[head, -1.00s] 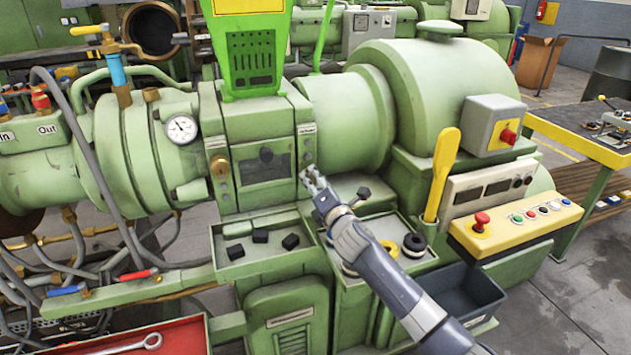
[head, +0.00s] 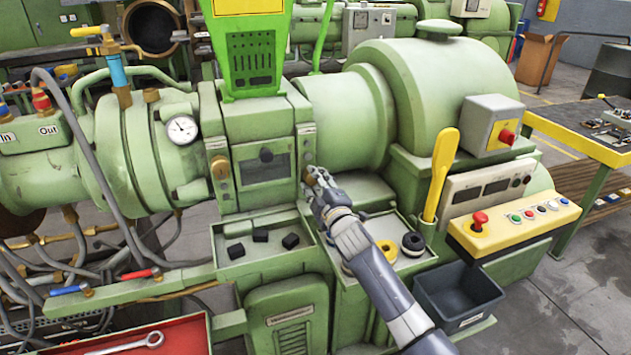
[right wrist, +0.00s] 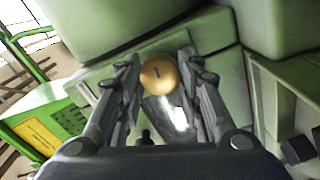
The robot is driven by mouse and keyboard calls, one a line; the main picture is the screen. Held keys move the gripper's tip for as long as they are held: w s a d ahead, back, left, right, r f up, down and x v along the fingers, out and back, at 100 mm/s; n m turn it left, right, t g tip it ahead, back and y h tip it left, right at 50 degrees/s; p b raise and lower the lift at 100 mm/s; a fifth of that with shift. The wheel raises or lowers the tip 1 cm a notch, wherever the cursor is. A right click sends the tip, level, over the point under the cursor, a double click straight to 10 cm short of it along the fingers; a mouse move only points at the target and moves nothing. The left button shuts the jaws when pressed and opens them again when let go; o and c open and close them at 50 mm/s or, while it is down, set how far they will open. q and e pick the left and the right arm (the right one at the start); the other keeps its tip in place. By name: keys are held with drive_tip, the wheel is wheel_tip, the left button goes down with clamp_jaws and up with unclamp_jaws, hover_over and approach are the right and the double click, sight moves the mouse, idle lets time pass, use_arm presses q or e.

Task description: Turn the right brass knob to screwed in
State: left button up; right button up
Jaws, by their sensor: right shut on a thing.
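In the head view the right brass knob (head: 309,176) is mostly hidden by my gripper, on the right edge of the green block. My right gripper (head: 313,178) is at the knob, and it also shows in the right wrist view (right wrist: 160,70) with a finger on each side, shut on it. Another brass knob (head: 220,168) sits on the block's left side. My left gripper is not in view.
A green tray (head: 230,259) with several black blocks stands below the block. A second tray at right holds a yellow ring (head: 387,248) and a black ring (head: 413,244). A yellow lever (head: 441,172) stands right of my arm. A dark bin (head: 458,297) sits lower right.

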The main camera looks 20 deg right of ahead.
drive_tip(key=m+p, duration=0.1)
drive_tip(key=m, duration=0.7)
drive_tip(key=shift+a+p, duration=0.1)
drive_tip(key=shift+p, duration=0.2)
drive_tip(key=m+p, duration=0.1)
drive_tip(key=m, duration=0.3)
drive_tip(key=shift+m, duration=2.3)
drive_tip(key=shift+p, duration=0.3)
drive_tip(key=o, duration=1.1)
drive_tip(key=shift+c, duration=0.2)
drive_tip(key=shift+s, duration=0.1)
drive_tip(key=s, duration=1.1)
drive_tip(key=shift+s+d, duration=0.25)
drive_tip(key=shift+s, duration=0.15)
